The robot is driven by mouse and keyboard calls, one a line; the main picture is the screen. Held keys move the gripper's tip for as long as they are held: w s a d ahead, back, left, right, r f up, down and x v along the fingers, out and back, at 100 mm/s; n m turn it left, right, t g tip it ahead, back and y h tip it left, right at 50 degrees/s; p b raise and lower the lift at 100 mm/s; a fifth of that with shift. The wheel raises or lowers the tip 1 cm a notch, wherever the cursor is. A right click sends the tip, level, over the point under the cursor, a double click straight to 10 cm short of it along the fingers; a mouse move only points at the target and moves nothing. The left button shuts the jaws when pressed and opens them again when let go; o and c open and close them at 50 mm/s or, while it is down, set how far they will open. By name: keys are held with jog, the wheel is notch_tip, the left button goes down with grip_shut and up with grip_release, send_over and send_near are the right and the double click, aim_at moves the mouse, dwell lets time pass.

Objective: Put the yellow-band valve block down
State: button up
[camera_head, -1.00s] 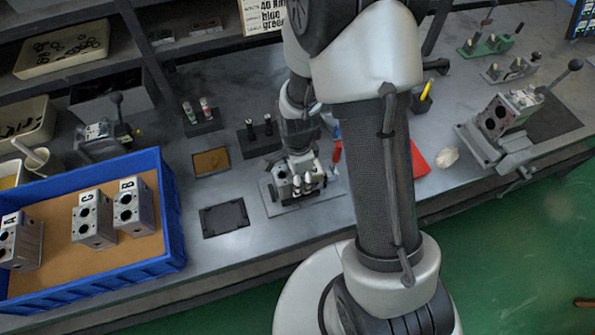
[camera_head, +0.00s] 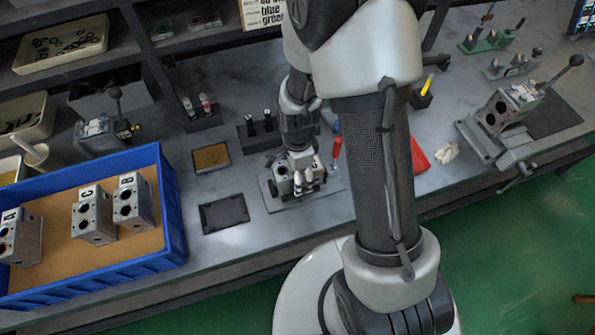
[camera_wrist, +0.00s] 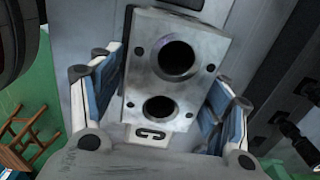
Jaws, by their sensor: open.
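A grey metal valve block (camera_head: 284,181) stands on a flat grey plate (camera_head: 330,187) at the middle of the bench. In the wrist view the block (camera_wrist: 190,35) shows a face with two large dark bores and small screw holes. My gripper (camera_wrist: 162,98) is open around it, with one blue-padded finger on each side and a gap visible beside the block. In the head view my gripper (camera_head: 300,165) is over the block and hides part of it. I cannot make out a yellow band on the block.
A blue crate (camera_head: 178,215) at the left holds blocks, including ones lettered C (camera_head: 92,215) and B (camera_head: 133,202). A dark empty tray (camera_head: 224,214) lies left of the plate. A tan-topped tray (camera_head: 211,158) and a black stand (camera_head: 262,135) are behind. A vise (camera_head: 505,150) stands right.

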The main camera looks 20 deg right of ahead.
jog(key=s+r+n+t+p, duration=0.1)
jog(key=s+r+n+p, duration=0.2)
jog(key=r, duration=1.1)
jog(key=s+r+n+t+p, duration=0.15)
jog(key=r+n, duration=0.45)
jog(key=r, duration=0.7)
jog(key=s+r+n+t, duration=0.2)
jog(key=s+r+n, duration=0.5)
jog(key=s+n, duration=0.2)
jog(key=shift+s, duration=0.8)
